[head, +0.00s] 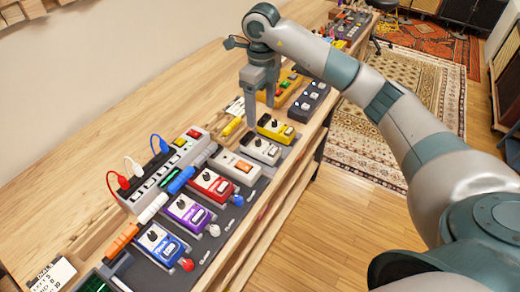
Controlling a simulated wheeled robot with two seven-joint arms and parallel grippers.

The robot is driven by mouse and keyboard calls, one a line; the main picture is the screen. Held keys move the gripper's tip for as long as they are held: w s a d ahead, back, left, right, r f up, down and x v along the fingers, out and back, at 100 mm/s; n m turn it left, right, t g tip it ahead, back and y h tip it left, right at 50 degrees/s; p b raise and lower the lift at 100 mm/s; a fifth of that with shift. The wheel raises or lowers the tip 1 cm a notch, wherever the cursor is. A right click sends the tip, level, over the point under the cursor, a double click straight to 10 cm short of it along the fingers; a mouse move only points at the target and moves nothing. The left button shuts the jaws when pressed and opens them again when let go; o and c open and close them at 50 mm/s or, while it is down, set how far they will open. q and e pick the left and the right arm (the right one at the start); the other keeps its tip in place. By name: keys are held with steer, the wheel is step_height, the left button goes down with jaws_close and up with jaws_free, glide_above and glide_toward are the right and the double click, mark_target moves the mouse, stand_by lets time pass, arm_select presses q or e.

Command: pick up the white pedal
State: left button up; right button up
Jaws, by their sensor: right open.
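A white pedal (237,167) with an orange-red button lies on the dark pedalboard (229,217) on the wooden bench, between the red pedal (212,185) and a light grey pedal (262,150). My right gripper (261,116) points down over the bench, beyond the white pedal and near the yellow pedal (276,129). Its two fingers are apart with nothing seen between them. How high its tips are above the bench is hard to tell. My left gripper is not in view.
Purple (188,212) and blue (160,242) pedals lie nearer on the board. A power strip (165,170) with coloured plugs and cables stands along the board's left side. More pedals lie farther along the bench. Bare wood (130,110) is free toward the wall.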

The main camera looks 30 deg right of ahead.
steer(key=p, duration=0.2)
glide_above(260, 142)
step_height(260, 142, down, 5)
step_height(260, 142, down, 5)
steer(key=shift+s+d+f+p, duration=0.1)
steer(key=shift+s+p, duration=0.05)
steer(key=shift+p, duration=0.55)
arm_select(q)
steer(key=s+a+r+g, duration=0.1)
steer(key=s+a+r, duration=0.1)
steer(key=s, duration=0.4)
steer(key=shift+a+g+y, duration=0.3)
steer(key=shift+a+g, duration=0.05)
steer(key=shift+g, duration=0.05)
arm_select(e)
steer(key=shift+f, duration=0.25)
steer(key=shift+f+p, duration=0.6)
step_height(260, 142, down, 3)
steer(key=shift+p, duration=0.75)
steer(key=shift+w+f, duration=0.2)
steer(key=shift+f, duration=0.3)
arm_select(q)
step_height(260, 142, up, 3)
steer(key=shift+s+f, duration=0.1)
